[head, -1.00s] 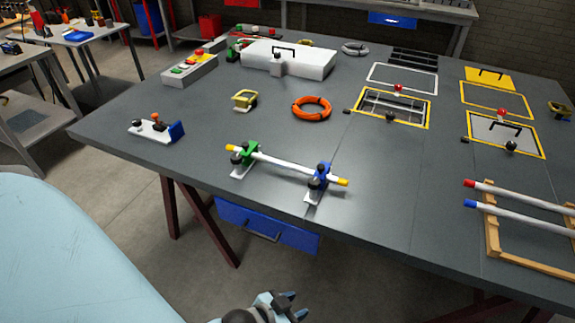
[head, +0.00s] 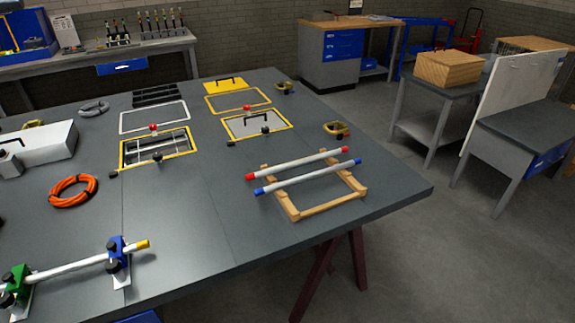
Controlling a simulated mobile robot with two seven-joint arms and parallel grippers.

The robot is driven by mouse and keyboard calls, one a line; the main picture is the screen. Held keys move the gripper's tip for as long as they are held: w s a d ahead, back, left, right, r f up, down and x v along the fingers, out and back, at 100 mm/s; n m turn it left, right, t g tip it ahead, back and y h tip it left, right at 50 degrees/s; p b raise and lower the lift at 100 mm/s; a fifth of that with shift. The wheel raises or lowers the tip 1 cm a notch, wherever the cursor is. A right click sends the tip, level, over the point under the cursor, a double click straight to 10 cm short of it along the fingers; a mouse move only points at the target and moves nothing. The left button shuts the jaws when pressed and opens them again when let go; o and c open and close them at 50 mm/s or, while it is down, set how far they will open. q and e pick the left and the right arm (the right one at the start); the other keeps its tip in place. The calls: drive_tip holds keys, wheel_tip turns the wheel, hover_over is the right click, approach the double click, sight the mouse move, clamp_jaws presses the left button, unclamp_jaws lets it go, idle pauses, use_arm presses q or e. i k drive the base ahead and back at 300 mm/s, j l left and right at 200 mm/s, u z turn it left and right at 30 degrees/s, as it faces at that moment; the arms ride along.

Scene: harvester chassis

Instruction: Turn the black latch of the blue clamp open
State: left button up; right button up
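The blue clamp (head: 117,249) stands at the front left of the grey table. It holds the right part of a white rod (head: 75,268) with a yellow end. A dark knob or latch (head: 112,245) shows at the blue clamp; it is too small to tell its position. The green clamp (head: 15,283) holds the rod further left, near the picture's edge. Neither of my grippers is in view.
A wooden rack (head: 291,211) with two capped rods stands at the right of the table (head: 215,230). An orange coil (head: 73,190) lies behind the blue clamp. Yellow-framed hatches (head: 181,153) are further back. The tabletop right of the clamp is clear.

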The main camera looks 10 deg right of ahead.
sight(113, 267)
drive_tip(key=l+u, duration=0.1)
drive_tip(key=u, duration=0.25)
drive_tip(key=k+u, duration=0.15)
drive_tip(key=u, duration=0.15)
drive_tip(key=l+u, duration=0.15)
drive_tip(key=u, duration=0.2)
drive_tip(key=k, duration=0.05)
